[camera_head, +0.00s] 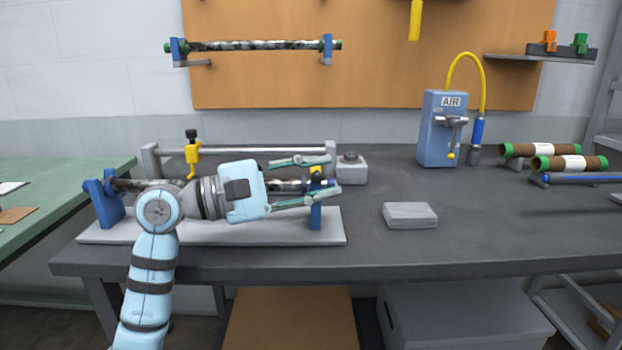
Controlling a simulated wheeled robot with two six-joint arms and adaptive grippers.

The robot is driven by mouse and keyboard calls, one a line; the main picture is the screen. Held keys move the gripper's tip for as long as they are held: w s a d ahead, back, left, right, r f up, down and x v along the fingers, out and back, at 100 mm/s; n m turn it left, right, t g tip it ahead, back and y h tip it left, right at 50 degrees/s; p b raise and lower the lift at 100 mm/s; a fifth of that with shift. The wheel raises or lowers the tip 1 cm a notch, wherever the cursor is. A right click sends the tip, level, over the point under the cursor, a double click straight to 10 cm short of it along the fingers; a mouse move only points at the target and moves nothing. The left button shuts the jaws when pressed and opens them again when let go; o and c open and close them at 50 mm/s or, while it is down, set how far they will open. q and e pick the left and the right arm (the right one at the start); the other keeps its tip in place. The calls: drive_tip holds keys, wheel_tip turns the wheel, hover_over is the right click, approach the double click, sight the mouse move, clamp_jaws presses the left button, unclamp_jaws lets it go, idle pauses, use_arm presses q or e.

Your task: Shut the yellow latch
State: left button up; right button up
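The calender press stands on a pale base plate (135,232), with a blue post (108,203) at its left end and another blue post (316,214) at its right end. A small yellow piece (316,170), probably the latch, shows at the top of the right post; my fingers partly hide it, and I cannot tell its exact position. A dark mottled roller runs between the posts, mostly behind my arm. My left gripper (335,174) is open, pointing right, with one finger above and one below the yellow piece in the picture. Contact cannot be told. My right gripper is not in view.
A yellow clamp with a black knob (192,152) sits on the rear silver bar (240,151). A grey block (350,168) stands just right of my fingers. A flat grey slab (410,215), blue AIR box (442,130) and brown rolls (568,163) lie farther right. The table's middle front is clear.

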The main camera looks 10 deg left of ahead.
use_arm(q)
drive_tip(key=r+v, duration=0.1)
drive_tip(key=v, duration=1.1)
drive_tip(key=shift+f, duration=0.45)
